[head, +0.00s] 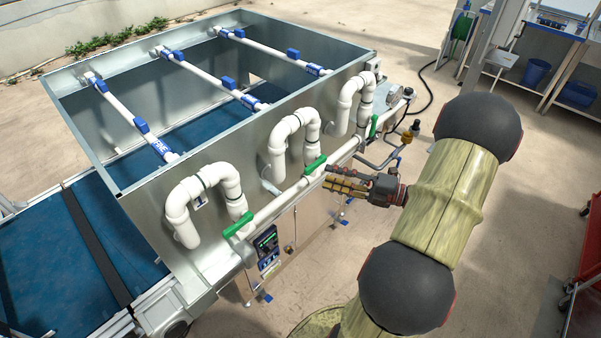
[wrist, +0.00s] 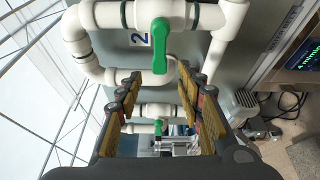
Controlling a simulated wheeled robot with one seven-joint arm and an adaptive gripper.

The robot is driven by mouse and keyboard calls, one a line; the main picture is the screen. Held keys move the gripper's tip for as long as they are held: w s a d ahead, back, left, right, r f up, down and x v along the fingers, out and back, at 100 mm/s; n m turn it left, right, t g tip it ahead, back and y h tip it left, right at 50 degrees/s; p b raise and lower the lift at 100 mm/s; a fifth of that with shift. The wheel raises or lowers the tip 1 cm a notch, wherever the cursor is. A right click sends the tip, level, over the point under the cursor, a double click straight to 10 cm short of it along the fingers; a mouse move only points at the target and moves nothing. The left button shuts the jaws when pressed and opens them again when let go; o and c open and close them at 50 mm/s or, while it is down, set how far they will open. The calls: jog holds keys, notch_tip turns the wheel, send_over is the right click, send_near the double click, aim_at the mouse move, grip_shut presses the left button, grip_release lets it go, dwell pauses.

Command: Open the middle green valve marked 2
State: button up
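The middle green valve (head: 315,165) sits on the front piping of the metal tank. In the wrist view its green handle (wrist: 160,47) lies crosswise to the white pipe carrying it, beside a label with a blue 2 (wrist: 140,40). My gripper (head: 328,179) is just beside this valve in the head view. In the wrist view my gripper (wrist: 159,78) is open and empty, with its two fingers spread either side of the handle's free end. I cannot tell whether a fingertip touches it.
Other green valves are at the near end (head: 238,227) and far end (head: 373,126) of the white piping. White curved pipes (head: 283,128) rise behind the valves. A control panel (head: 267,245) hangs below the near valve.

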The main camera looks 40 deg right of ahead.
aim_at(311, 171)
jog(key=shift+m, duration=0.3)
jog(key=b+x, duration=0.2)
jog(key=x, duration=0.6)
jog(key=shift+c, duration=0.9)
jog(key=shift+s, duration=0.1)
jog(key=c, duration=0.7)
grip_shut()
